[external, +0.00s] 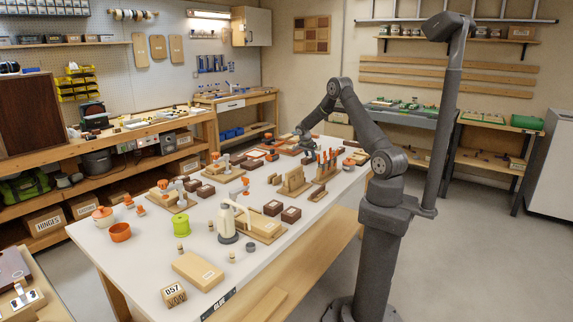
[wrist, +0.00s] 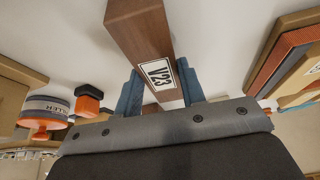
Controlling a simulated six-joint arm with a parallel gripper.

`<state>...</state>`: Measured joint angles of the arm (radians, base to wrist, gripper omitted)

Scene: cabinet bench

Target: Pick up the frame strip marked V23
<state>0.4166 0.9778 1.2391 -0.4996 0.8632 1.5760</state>
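The frame strip marked V23 (wrist: 148,45) is a brown wooden bar with a white V23 label, seen in the wrist view. My gripper (wrist: 162,85) has one blue finger on each side of the strip, and both fingers sit against its sides near the label. The strip sticks out beyond the fingers toward the top of the wrist view. In the external view my gripper (external: 304,137) is low over the far part of the white table; the strip cannot be made out there.
A filler tin (wrist: 45,112) and an orange-and-black item (wrist: 88,100) lie left of my gripper in the wrist view. Wooden frames (wrist: 288,60) are at the right. On the table (external: 150,270), a rack of orange-handled tools (external: 327,168) stands near my gripper.

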